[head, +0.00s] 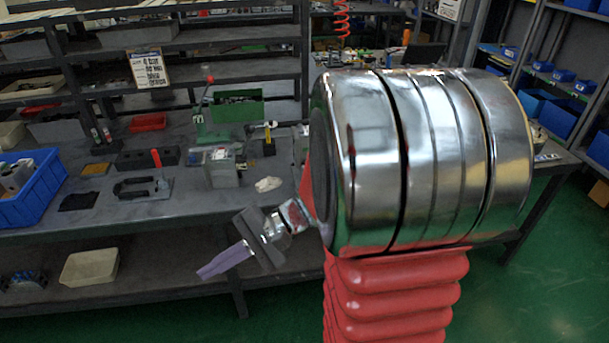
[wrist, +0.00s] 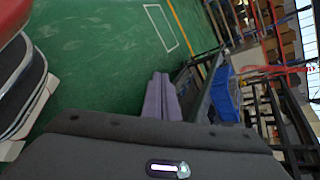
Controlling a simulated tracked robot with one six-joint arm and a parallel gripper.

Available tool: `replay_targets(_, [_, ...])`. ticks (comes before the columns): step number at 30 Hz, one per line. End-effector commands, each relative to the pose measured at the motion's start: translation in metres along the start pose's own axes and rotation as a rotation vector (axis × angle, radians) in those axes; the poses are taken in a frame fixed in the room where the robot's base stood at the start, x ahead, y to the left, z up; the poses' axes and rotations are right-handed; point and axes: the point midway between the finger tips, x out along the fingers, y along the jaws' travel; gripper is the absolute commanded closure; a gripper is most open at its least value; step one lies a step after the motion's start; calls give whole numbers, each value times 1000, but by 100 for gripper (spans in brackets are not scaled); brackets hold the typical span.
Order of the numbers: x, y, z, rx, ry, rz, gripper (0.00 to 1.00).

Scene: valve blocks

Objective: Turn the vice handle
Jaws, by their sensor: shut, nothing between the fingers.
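My gripper (head: 204,272) has purple fingers held together with nothing between them. In the head view it points down and left, in front of the bench edge and below the bench top. The fingers also show in the wrist view (wrist: 159,76), over green floor. A small grey block-like device (head: 222,170), possibly the vice, stands on the bench above and right of the fingertips. Its handle cannot be made out clearly. My gripper is apart from both.
The bench top (head: 190,208) also holds a green lever press (head: 207,125), a blue crate (head: 30,190) at left and a pale rag (head: 268,184). A cream tray (head: 90,266) sits on the lower shelf. My large shiny arm link blocks the right-centre of the head view.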

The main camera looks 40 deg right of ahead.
Motion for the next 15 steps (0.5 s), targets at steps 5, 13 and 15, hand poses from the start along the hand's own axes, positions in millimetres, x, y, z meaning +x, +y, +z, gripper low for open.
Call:
replay_targets(5, [-18,-16,-42,160,-9,-220,100])
replay_targets(13, [-66,-25,-119,360,26,-575,100])
replay_targets(15, [-82,-22,-140,406,45,-668,100])
